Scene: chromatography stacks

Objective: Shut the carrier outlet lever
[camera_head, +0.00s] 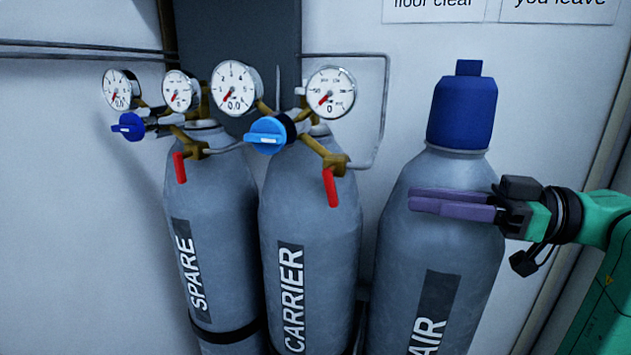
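The CARRIER cylinder (335,230) is grey and stands in the middle, with its label on the front. Its red outlet lever (331,188) hangs down, tilted slightly, from a brass valve (336,163) at the right end of the regulator. A thin grey pipe leaves that valve to the right and rises. My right gripper (411,202) comes in from the right, in front of the AIR cylinder's shoulder. Its purple fingers lie close together, pointing left, with nothing seen between them. Its tips are to the right of the carrier lever and apart from it. My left gripper is not in view.
The SPARE cylinder (215,235) at left has its own red lever (180,167). The blue-capped AIR cylinder (440,265) stands at right. Blue regulator knobs (268,136) and gauges (331,93) sit above the levers. A pale gap separates the CARRIER and AIR cylinders.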

